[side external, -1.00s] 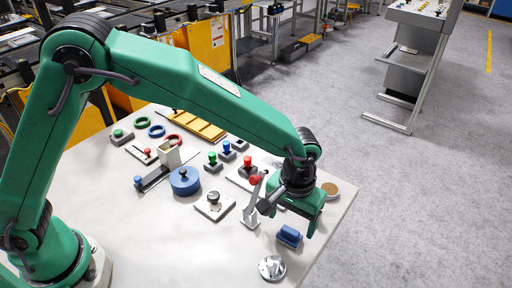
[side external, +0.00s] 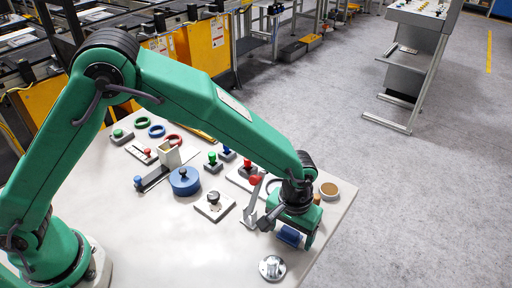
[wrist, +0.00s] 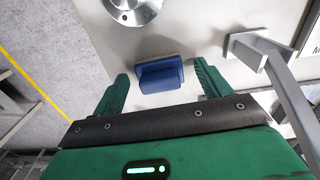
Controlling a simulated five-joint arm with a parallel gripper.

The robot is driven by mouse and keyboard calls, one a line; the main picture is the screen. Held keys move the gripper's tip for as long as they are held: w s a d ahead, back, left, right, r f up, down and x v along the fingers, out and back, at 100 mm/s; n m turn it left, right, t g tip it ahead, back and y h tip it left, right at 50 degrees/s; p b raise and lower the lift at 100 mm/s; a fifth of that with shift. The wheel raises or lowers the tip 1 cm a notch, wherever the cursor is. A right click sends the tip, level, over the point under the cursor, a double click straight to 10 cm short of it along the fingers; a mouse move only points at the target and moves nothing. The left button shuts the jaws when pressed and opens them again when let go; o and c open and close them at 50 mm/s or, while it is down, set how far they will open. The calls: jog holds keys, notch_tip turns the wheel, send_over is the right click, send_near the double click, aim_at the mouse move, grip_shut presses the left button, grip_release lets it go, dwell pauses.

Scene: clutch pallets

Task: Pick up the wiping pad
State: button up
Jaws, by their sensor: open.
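The wiping pad (wrist: 160,76) is a blue block with a raised grip, lying on the pale table near its right edge. In the wrist view it sits between and just beyond the tips of my two green fingers, with a gap on each side. In the side external view the pad (side external: 289,236) is partly hidden under my gripper (side external: 297,228), which is low over it. In the wrist view my gripper (wrist: 163,83) is open with nothing held.
A metal lever stand with a red knob (side external: 255,180) stands close left of my gripper. A round metal flange (side external: 271,267) lies in front. A brown round dish (side external: 329,190) is behind, near the table edge. Several knobbed pieces stand farther left.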

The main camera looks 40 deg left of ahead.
aim_at(291, 231)
jog(key=shift+c, duration=0.5)
jog(key=c, duration=1)
jog(key=shift+r, duration=0.1)
jog(key=shift+r, duration=0.5)
notch_tip(291, 231, up, 3)
jog(key=shift+r, duration=0.15)
jog(key=s+d+r, duration=0.1)
jog(key=s+r, duration=0.1)
jog(key=s, duration=0.1)
jog(key=s+d+r, duration=0.1)
jog(key=s+r, duration=0.1)
jog(key=s, duration=0.2)
jog(key=s+d+r, duration=0.2)
jog(key=s, duration=0.2)
jog(key=shift+r, duration=0.25)
